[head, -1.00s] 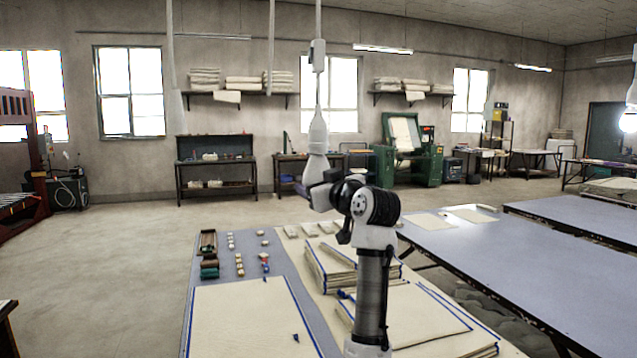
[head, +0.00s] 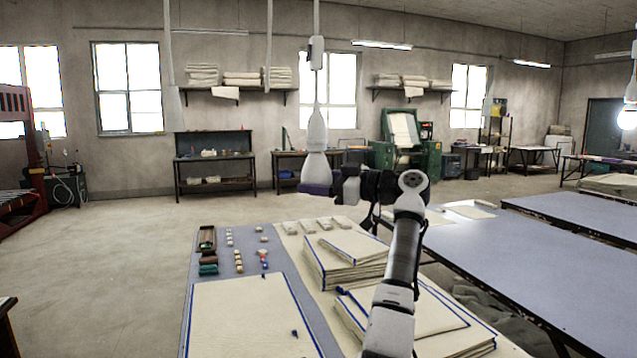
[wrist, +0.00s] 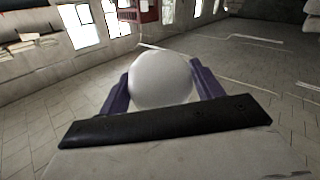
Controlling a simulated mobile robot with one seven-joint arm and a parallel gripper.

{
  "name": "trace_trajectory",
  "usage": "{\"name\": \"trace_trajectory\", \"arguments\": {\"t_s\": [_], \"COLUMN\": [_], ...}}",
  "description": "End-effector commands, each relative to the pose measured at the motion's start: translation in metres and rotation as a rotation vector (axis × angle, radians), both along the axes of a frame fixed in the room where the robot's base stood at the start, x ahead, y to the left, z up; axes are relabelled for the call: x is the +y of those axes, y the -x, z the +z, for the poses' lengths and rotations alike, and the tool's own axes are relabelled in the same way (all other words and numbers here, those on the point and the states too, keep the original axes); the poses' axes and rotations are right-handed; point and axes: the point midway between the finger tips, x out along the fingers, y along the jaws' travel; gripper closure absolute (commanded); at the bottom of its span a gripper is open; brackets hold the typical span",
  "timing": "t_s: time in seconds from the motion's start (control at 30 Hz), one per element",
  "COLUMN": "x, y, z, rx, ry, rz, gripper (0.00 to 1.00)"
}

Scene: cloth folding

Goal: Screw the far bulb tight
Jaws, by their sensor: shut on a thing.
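A pale lamp fitting (head: 316,135) hangs on a cord left of my arm in the head view, widening at its lower end. My gripper (head: 318,188) is at that lower end, with a purple finger showing. In the wrist view, a round, white, unlit bulb (wrist: 161,80) sits between the purple fingers of my gripper (wrist: 162,88), which are shut on it from both sides. The bulb's base and socket are hidden in the wrist view. In the head view I cannot tell the bulb apart from the fitting and the fingers.
A lit bulb (head: 628,118) hangs at the right edge. Below my arm, a table (head: 275,258) carries folded cloth stacks (head: 345,258) and small items. A long table (head: 520,255) stands to the right. The air left of the lamp is mostly clear, apart from hanging cords.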

Motion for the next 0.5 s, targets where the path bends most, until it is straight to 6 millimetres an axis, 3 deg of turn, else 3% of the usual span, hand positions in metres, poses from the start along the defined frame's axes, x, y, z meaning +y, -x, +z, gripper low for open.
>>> {"name": "trace_trajectory", "arguments": {"t_s": [0.5], "x": [0.0005], "y": [-0.0007], "z": [-0.0015], "rx": [0.006], "ry": [0.002], "rz": [0.120], "gripper": [0.57]}}
